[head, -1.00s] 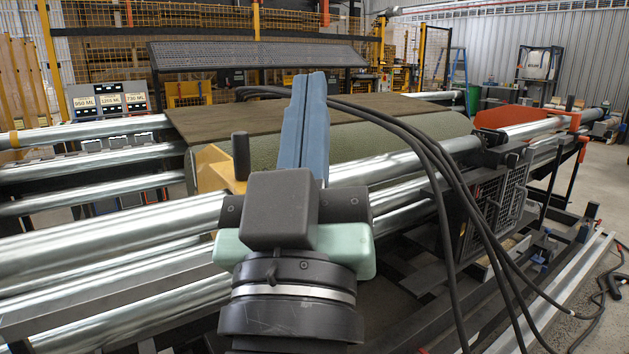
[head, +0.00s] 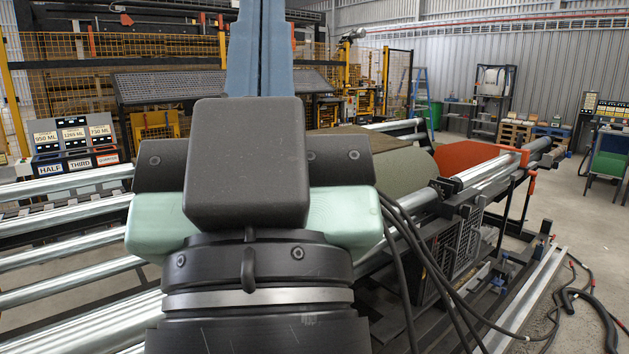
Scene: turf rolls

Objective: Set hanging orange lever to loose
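My gripper (head: 259,48) stands upright in the middle of the head view, close to the camera. Its blue fingers lie side by side with no visible gap and nothing seen between them; the tips run out of the top edge. A small orange lever-like piece (head: 532,183) hangs below the orange bracket (head: 514,152) at the right end of the roller machine. I cannot tell for sure that it is the task's lever, nor read its setting. My gripper is well to the left of it and apart from it.
Metal rollers (head: 65,216) cross the left side. A green turf roll (head: 405,170) lies behind my gripper, with a red-orange sheet (head: 465,156) beside it. Black cables (head: 440,285) hang at the right front. Open floor (head: 585,215) lies at far right.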

